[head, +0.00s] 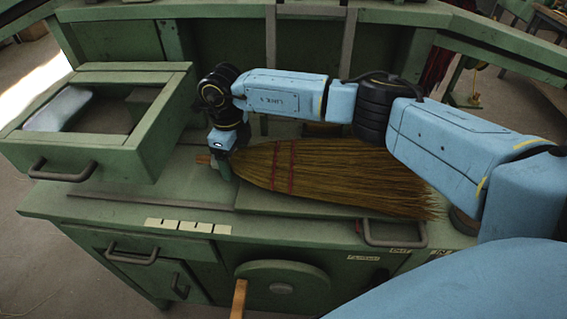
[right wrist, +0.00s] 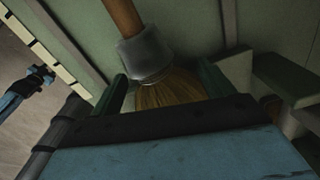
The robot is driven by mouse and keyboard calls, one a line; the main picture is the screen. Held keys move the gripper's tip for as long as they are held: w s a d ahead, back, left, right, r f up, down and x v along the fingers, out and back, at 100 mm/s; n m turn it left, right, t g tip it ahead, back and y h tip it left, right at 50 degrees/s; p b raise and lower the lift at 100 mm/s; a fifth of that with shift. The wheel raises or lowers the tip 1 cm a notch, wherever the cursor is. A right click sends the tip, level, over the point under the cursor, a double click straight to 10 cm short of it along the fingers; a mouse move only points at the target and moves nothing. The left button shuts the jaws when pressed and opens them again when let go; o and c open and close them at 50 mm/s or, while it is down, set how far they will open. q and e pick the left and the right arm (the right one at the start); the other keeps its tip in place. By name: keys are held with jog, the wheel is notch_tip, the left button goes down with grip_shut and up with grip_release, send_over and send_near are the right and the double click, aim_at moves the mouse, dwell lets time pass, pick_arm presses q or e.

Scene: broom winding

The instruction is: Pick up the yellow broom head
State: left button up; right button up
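The yellow broom head (head: 335,178) lies on its side on the green bench, its straw bristles fanning to the right and bound by red bands. Its narrow neck points left, with a short wooden handle piece (head: 203,159). My right gripper (head: 222,172) points down over the neck. In the right wrist view, its green fingers stand apart on either side of the bristles (right wrist: 168,92), just below the grey collar (right wrist: 147,57). The gripper looks open, with small gaps beside the straw. In that view a small blue and dark arm, apparently my left (right wrist: 28,88), shows at the left; its fingers are unclear.
An open green drawer box (head: 100,160) stands at the left, holding a pale object (head: 57,108). A round green wheel (head: 283,287) with a wooden handle (head: 239,298) is on the bench front.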

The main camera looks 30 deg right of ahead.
jog(key=c, duration=1.4)
jog(key=shift+r, duration=0.1)
